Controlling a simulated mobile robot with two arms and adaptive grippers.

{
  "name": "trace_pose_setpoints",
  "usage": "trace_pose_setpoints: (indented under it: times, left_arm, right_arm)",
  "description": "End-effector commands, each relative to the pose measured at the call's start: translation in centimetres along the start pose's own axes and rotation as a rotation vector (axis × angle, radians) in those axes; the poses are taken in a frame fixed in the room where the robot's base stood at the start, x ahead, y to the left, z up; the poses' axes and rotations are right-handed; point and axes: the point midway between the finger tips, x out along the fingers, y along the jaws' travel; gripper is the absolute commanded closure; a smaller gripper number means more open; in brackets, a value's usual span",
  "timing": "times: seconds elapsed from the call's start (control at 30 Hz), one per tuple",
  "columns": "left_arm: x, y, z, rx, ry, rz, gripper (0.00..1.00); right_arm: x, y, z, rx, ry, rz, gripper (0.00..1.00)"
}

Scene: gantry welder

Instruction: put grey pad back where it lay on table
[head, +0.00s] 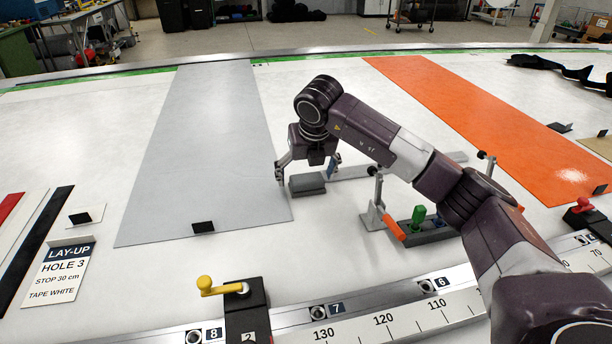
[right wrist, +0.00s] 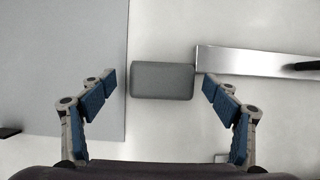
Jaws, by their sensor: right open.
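The grey pad (head: 307,184) is a small dark grey block. It lies on the white table, close beside the right edge of the long light-grey sheet (head: 205,150). My right gripper (head: 308,166) is over the pad with its fingers spread. In the right wrist view the pad (right wrist: 162,80) sits between the two blue-padded fingers of the gripper (right wrist: 160,83), with a visible gap on each side. My left gripper is not in view.
A flat metal bar (right wrist: 255,61) lies just right of the pad. An orange sheet (head: 490,120) lies farther right. White table behind the bar is clear.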

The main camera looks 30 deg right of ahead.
Motion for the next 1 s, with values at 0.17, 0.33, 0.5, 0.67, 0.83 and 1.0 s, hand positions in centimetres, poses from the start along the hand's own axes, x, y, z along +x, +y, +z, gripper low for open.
trace_pose_setpoints:
  times: [0.17, 0.33, 0.5, 0.67, 0.83, 1.0]
  left_arm:
    - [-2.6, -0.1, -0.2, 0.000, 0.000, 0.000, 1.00]
    - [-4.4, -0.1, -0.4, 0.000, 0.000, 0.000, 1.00]
    - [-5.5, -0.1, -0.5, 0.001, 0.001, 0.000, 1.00]
    - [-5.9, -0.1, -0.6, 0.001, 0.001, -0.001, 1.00]
    - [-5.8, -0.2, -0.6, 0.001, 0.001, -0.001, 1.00]
    - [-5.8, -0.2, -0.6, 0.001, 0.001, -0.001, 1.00]
  right_arm:
    - [-4.1, 0.0, 0.4, -0.001, -0.004, 0.000, 0.19]
    - [-7.7, 0.0, 0.4, 0.000, -0.003, 0.000, 0.19]
    - [-10.0, 0.0, 0.2, 0.000, -0.001, 0.000, 0.19]
    - [-10.9, 0.0, 0.1, 0.001, -0.001, -0.001, 0.19]
    - [-10.9, 0.0, 0.1, 0.001, -0.001, -0.001, 0.19]
    - [-10.9, 0.0, 0.1, 0.001, -0.001, -0.001, 0.19]
